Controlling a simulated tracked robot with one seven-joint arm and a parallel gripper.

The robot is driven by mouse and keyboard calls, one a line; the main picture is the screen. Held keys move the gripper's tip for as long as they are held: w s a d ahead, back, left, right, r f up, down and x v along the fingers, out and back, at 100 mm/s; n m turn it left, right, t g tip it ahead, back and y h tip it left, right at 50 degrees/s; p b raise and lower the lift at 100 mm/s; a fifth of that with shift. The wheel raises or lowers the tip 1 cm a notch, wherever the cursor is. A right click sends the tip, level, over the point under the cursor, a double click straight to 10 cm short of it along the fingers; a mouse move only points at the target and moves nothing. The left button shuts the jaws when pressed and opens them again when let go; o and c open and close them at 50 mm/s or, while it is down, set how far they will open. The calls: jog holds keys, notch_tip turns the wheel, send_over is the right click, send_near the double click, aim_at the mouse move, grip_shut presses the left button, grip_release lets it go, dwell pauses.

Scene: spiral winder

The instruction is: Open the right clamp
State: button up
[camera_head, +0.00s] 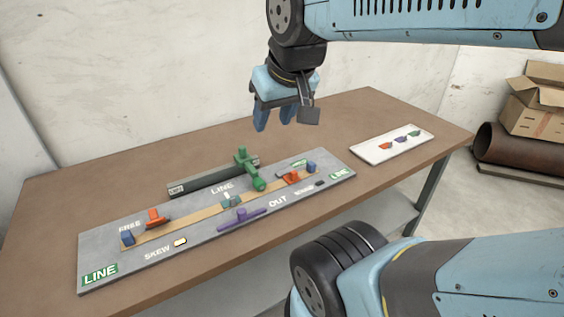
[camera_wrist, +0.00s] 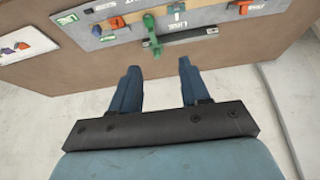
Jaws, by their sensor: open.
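The right clamp (camera_head: 291,177) is a small orange-red piece near the right end of the tan strip on the grey board (camera_head: 90,258). It also shows at the upper left of the wrist view (camera_wrist: 117,21). Its exact lever position is too small to tell. A similar orange-red left clamp (camera_head: 156,218) sits at the other end of the strip, labelled FREE. My gripper (camera_head: 273,119) is open and empty, high above the back of the table and apart from the board. Its two blue fingers also show in the wrist view (camera_wrist: 158,67).
A green handle (camera_head: 245,165) stands up at the board's back edge beside a dark bar (camera_head: 200,182). A purple lever (camera_head: 241,217) lies along the front. A white tray (camera_head: 365,152) with small coloured pieces is at the right. Boxes (camera_head: 535,110) stand beyond the table (camera_head: 50,200).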

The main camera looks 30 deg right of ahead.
jog(key=shift+w+d+f, duration=0.1)
jog(key=shift+w+d, duration=0.1)
jog(key=shift+w, duration=0.25)
jog(key=g, duration=0.6)
send_over(294, 171)
notch_tip(294, 171, down, 17)
notch_tip(294, 171, down, 14)
jog(key=shift+s+a+r, duration=0.15)
jog(key=shift+r, duration=0.1)
grip_shut()
